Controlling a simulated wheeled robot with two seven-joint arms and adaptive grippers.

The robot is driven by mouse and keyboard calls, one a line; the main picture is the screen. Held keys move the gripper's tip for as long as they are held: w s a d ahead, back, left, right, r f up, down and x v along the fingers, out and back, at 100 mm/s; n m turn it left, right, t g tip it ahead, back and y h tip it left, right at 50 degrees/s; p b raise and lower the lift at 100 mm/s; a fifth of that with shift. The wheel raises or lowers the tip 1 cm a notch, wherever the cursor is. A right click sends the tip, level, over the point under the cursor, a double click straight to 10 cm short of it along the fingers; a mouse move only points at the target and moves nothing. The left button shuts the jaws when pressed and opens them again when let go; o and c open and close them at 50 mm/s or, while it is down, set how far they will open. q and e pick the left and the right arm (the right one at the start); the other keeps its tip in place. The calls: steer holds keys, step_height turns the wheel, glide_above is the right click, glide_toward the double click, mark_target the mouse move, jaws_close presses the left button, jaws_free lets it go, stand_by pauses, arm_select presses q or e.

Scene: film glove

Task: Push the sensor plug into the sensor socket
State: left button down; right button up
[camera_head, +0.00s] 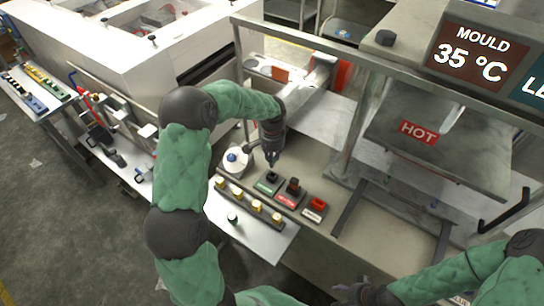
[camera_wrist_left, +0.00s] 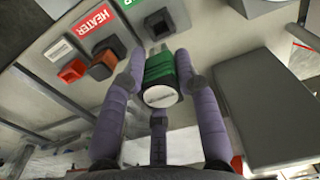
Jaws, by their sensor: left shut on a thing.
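My left gripper (camera_head: 272,160) points down just above the sensor socket (camera_head: 271,177), the dark block with a green label at the left end of the socket row. In the left wrist view the left gripper (camera_wrist_left: 165,85) is shut on the green sensor plug (camera_wrist_left: 159,68), whose pale round end faces the camera. The black sensor socket (camera_wrist_left: 160,20) shows just beyond the plug. I cannot tell whether plug and socket touch. My right gripper (camera_head: 355,292) is at the bottom edge of the head view, away from the sockets; its jaw state is unclear.
The brown heater socket (camera_head: 293,186) and a red socket (camera_head: 317,204) stand beside the sensor socket. The hot press (camera_head: 430,145) is to the right.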

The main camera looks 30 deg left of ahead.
arm_select(q)
steer(key=shift+f+b, duration=1.4)
steer(key=shift+f, duration=1.05)
steer(key=shift+f+b, duration=1.1)
steer(key=shift+f, duration=0.55)
steer(key=c, duration=0.8)
jaws_free()
steer(key=shift+c, duration=0.2)
step_height(320, 180, up, 12)
steer(key=shift+r, duration=0.1)
